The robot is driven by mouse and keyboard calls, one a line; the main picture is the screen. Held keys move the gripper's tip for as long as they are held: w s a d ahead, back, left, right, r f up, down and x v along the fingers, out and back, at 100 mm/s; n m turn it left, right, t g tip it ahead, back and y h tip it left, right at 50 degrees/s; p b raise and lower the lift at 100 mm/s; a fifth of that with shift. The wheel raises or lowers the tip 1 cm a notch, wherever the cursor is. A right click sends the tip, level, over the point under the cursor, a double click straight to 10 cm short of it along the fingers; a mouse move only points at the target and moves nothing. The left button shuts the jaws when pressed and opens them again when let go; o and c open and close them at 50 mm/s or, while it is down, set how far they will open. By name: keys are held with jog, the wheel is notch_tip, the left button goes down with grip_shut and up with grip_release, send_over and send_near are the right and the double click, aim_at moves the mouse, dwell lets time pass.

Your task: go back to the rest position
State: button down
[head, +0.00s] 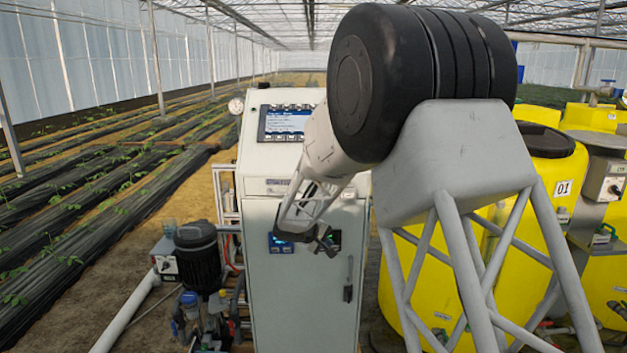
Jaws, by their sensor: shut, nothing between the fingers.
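My gripper (327,244) shows small and dark in the head view, in front of the upper door of the grey control cabinet (300,310). It is shut with nothing in it. I cannot tell from this view whether it touches the door or how far off it is. My arm covers the right part of the cabinet and some of what stands behind it. A small lit display (280,243) shows on the door just left of my gripper. Another display beside it is partly hidden by the gripper.
A sloped panel with a screen (285,123) tops the cabinet. A black pump motor (198,255) and pipes stand at its left. Yellow tanks (560,190) stand at the right, partly behind my arm. Planted rows (80,220) and a sandy path lie at the left.

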jog(key=s+d+r+m+g+y, duration=0.1)
jog(key=s+d+r+m, duration=0.1)
jog(key=s+d+r, duration=0.5)
jog(key=s+d+r+m+g+y, duration=0.1)
jog(key=s+d+r, duration=0.1)
jog(key=s, duration=1)
jog(key=s+d+r+m+g, duration=0.1)
jog(key=s+d+r+m, duration=0.1)
jog(key=s+d+r, duration=0.5)
jog(key=s+f+m+y, duration=0.1)
jog(key=s+y, duration=0.1)
jog(key=s, duration=1.2)
jog(key=s+a+f+m+y, duration=0.1)
jog(key=s+m+y, duration=0.1)
jog(key=s, duration=1.3)
jog(key=shift+s+a+f+g+y, duration=0.25)
jog(key=shift+f+g+y, duration=0.1)
jog(key=shift+y, duration=0.25)
jog(key=shift+w, duration=0.15)
